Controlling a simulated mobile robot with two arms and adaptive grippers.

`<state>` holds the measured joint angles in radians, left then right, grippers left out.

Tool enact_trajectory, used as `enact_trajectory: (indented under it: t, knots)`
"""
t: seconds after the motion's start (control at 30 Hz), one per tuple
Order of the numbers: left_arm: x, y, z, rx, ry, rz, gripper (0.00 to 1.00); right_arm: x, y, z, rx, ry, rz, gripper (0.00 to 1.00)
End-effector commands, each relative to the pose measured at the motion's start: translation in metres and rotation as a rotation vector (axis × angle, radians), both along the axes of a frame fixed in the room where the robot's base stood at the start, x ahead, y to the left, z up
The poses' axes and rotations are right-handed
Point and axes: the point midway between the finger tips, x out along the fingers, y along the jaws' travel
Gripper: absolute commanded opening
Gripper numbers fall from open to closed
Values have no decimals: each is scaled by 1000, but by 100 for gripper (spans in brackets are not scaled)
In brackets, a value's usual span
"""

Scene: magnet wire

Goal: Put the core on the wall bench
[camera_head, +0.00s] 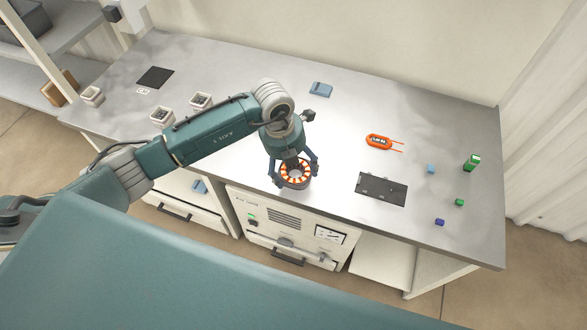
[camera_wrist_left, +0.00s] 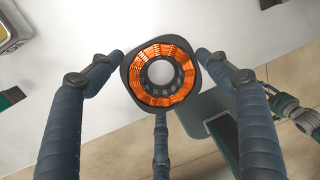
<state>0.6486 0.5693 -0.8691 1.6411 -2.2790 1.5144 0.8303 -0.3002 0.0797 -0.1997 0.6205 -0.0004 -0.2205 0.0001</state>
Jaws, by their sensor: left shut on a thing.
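The core (camera_head: 294,183) is a dark round ring with orange windings and an open centre. My left gripper (camera_head: 295,176) is shut on it, with fingers around its sides, at the front part of the wall bench (camera_head: 340,135). The head view does not clearly show whether the core touches the bench top. In the left wrist view the core (camera_wrist_left: 138,72) sits between the fingertips, its wound face towards the camera. The bench is a long grey top against the wall. My right gripper is not in view.
An orange coil-like item (camera_head: 378,142) and a dark plate (camera_head: 381,189) lie to the right. Several small coloured blocks, including a green one (camera_head: 472,162), lie farther right. White containers (camera_head: 201,102) and a black square (camera_head: 155,77) are at left.

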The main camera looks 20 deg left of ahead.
Motion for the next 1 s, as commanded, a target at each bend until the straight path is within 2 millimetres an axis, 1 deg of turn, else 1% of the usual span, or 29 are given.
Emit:
enact_trajectory:
  t: [0.1,0.17,0.5,0.53,0.6,0.63,0.9,1.0]
  knots:
    - [1,-1,-12,-2,-2,0,19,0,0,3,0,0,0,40]
    - [1,-1,-15,-3,-4,-1,19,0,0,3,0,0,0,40]
    - [1,-1,-19,-2,-4,-1,19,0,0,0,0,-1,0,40]
    - [1,0,-21,-1,-2,-1,79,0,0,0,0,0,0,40]
    - [1,0,-19,-1,-2,0,93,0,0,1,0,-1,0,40]
    - [1,0,-19,-1,-2,-1,96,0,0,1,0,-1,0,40]
    - [0,0,-19,0,-2,0,96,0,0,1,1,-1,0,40]
    - [1,0,-15,-1,-3,0,96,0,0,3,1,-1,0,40]
